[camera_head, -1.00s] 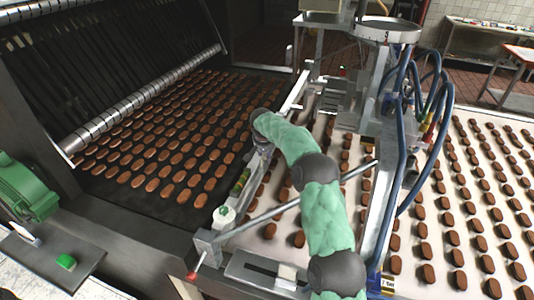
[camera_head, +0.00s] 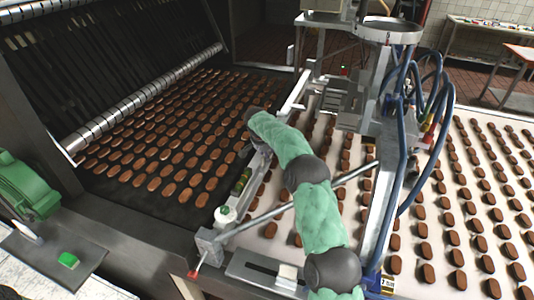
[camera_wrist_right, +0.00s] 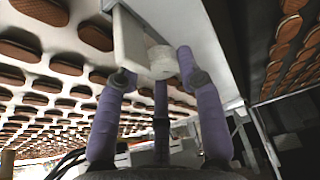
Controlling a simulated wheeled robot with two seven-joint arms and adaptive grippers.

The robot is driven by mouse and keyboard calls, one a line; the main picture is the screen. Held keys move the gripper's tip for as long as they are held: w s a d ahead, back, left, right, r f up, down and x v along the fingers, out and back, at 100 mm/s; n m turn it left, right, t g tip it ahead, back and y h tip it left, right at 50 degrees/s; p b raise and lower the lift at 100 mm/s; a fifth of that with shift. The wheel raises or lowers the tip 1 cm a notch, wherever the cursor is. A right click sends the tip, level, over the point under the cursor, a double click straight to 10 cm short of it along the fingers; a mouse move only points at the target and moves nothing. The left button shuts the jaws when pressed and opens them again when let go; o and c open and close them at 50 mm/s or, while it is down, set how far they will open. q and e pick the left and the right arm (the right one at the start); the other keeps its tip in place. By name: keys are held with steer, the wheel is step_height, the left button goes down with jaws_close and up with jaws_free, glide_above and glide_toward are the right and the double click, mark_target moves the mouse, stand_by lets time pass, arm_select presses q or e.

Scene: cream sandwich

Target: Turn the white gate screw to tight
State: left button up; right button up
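The white gate screw (camera_wrist_right: 162,61) is a round, pale, ridged knob beside a white bar (camera_wrist_right: 132,40) in the right wrist view. My right gripper (camera_wrist_right: 157,72) has purple fingers spread apart, with the tips close around the knob's near side. The right finger's tip is very near the knob, and contact cannot be told. A gap shows between the left finger's tip and the knob. In the head view my green right arm reaches up from the bottom, and its gripper is hidden behind the wrist.
Chocolate-coloured biscuits lie in rows on the dark belt (camera_head: 115,200) and the white belt (camera_head: 440,215). A slanted metal rod (camera_head: 270,215) passes behind my arm. A white knob (camera_head: 225,214) stands on the gate's near end. Blue hoses (camera_head: 405,150) hang at the right.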

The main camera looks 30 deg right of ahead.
steer(key=o, duration=0.4)
steer(key=shift+w+d+r, duration=0.15)
steer(key=shift+w+r, duration=0.2)
steer(key=shift+r, duration=0.1)
steer(key=shift+c, duration=0.2)
steer(key=shift+f, duration=0.25)
steer(key=shift+s, duration=0.1)
steer(key=v, duration=1.2)
